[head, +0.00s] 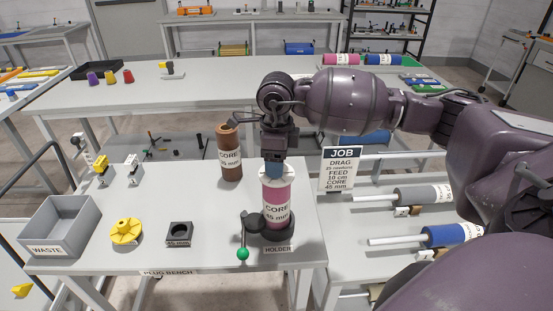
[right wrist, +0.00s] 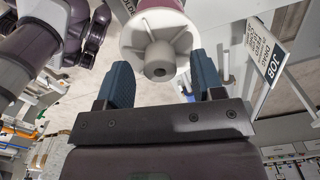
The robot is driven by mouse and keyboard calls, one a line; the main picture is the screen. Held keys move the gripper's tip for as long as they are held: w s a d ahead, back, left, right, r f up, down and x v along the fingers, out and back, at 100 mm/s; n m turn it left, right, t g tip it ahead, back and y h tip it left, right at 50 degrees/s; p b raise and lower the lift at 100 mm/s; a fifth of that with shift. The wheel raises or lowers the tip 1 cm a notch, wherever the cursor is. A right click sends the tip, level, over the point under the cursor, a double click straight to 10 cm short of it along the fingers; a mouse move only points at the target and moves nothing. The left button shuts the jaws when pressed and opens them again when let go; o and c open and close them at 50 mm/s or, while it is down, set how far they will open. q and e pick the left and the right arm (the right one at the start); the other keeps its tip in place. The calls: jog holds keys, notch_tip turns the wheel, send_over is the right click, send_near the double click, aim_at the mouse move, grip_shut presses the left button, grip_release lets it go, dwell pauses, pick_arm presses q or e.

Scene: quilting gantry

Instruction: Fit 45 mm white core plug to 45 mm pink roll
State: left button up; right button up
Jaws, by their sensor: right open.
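The pink roll (head: 276,196) stands upright in the dark holder (head: 279,234) on the plug bench, its label reading CORE 45 mm. The white core plug (right wrist: 158,58) is at the roll's end, its round flange against the roll and its ribbed hub facing my gripper. In the head view only a little of its white rim shows, under the fingers. My right gripper (head: 273,170) is directly above the roll. In the right wrist view its blue fingers (right wrist: 163,82) are open, apart on either side of the hub. My left gripper is not visible in the head view.
A brown core (head: 229,160) stands behind the roll. A green-knobbed lever (head: 243,253) projects in front of the holder. A yellow flanged piece (head: 125,232), a black square block (head: 179,234) and the grey WASTE bin (head: 35,236) are to the left. The JOB sign (head: 341,171) stands to the right.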

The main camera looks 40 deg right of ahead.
jog(key=shift+r, duration=0.1)
notch_tip(320, 180, up, 11)
dwell(0.5)
jog(key=shift+f, duration=0.2)
dwell(0.4)
